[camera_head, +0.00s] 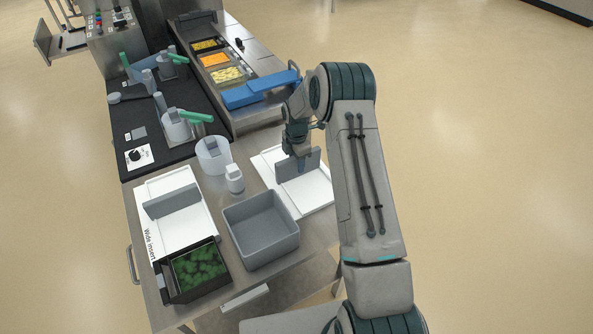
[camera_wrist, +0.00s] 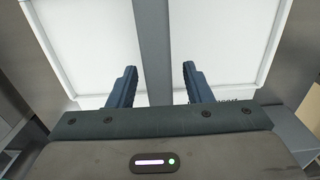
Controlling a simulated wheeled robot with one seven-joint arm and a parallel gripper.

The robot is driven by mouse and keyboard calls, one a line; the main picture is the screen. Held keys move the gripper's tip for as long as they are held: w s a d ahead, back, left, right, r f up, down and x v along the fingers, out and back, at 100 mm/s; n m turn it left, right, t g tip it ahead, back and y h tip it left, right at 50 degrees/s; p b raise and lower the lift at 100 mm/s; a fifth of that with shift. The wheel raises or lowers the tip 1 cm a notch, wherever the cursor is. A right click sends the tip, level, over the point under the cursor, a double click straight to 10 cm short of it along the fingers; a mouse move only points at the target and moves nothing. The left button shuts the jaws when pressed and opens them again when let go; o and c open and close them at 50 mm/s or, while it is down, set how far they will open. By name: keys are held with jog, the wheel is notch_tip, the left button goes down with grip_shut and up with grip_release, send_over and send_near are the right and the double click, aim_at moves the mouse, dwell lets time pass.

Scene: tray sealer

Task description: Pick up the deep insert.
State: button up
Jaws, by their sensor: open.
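A grey upright plate (camera_head: 291,168), which I take to be the deep insert, stands on the right white mat (camera_head: 314,199) of the steel table. In the wrist view the plate (camera_wrist: 154,45) shows edge-on as a grey strip running away between my fingers. My gripper (camera_wrist: 159,70) is open, with one blue finger on each side of the plate and a visible gap on both sides. In the head view my gripper (camera_head: 301,164) is low over the mat at the plate. The mat's label is mostly hidden.
A grey bin (camera_head: 262,230) stands just left of the right mat. Another grey plate (camera_head: 172,202) stands on the left mat, labelled "Wide insert" (camera_head: 150,246). A black tray of greens (camera_head: 187,290) and a white bottle (camera_head: 234,179) are near. A blue part (camera_head: 250,93) lies behind.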

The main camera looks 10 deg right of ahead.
grip_shut()
jog(key=shift+w, duration=0.1)
dwell(1.3)
